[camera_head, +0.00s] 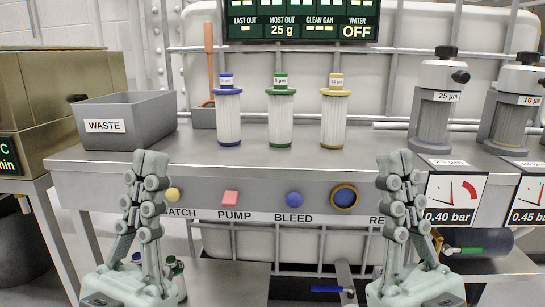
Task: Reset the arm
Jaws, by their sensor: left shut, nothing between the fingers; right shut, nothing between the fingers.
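My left gripper (150,163) points upward in front of the bench's left part, shut and empty. It hides part of the bench's front panel beside the yellow button (173,194). My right gripper (394,163) also points upward, in front of the bench's right part, shut and empty. It covers part of a panel label to the right of the blue knob (344,196). The two grippers are at about the same height and wide apart. Whether either touches the bench cannot be told.
On the bench (300,165) stand a grey WASTE bin (150,110) and blue (229,115), green (280,115) and yellow (334,115) filter cartridges. Filter housings (435,105) and pressure gauges (452,200) are at the right. The space between my grippers is clear.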

